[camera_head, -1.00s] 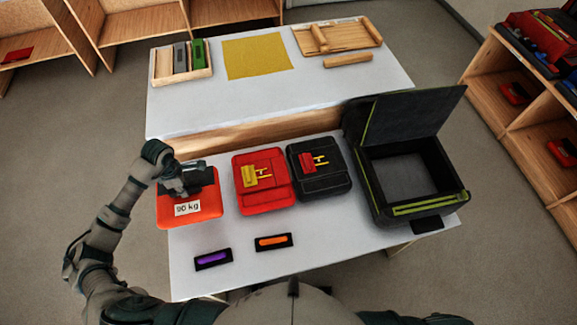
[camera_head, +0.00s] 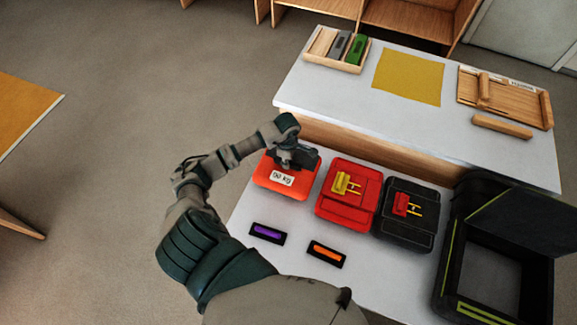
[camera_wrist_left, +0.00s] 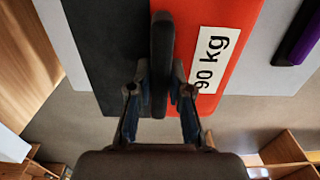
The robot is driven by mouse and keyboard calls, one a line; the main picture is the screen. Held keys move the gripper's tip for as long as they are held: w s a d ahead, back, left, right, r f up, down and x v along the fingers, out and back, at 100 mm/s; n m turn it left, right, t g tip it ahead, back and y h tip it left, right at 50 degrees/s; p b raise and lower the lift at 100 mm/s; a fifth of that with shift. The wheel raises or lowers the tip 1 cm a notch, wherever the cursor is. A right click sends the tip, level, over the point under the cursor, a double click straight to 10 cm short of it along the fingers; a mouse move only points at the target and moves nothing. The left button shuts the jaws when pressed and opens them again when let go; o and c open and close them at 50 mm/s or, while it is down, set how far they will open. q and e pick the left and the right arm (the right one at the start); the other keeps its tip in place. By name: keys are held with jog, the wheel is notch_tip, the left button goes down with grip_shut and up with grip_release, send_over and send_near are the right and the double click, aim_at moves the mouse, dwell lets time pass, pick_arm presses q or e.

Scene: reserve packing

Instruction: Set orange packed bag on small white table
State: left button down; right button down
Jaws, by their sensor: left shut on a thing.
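The orange bag (camera_head: 285,177) with a black top part and a white "90 kg" label is at the left end of the near white table (camera_head: 285,215). My left gripper (camera_head: 292,158) is above it, shut on its black handle. In the left wrist view, the two fingers (camera_wrist_left: 160,95) close on the dark handle, with the orange side and label of the bag (camera_wrist_left: 215,50) beside it. I cannot tell whether the bag's underside touches the table. A second white table (camera_head: 340,95) stands behind. My right gripper is not in view.
A red bag (camera_head: 345,205) and a black bag (camera_head: 412,225) are to the right, then an open black case (camera_head: 450,270). Purple (camera_head: 268,232) and orange (camera_head: 326,252) strips lie in front. The far table holds a yellow mat (camera_head: 408,77) and wooden trays. Floor at left is open.

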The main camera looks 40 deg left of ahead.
pick_arm(q)
jog(key=shift+f, duration=1.8)
jog(key=c, duration=1.1)
grip_release()
jog(key=shift+s, duration=0.1)
notch_tip(320, 180, up, 12)
jog(key=shift+r, duration=0.1)
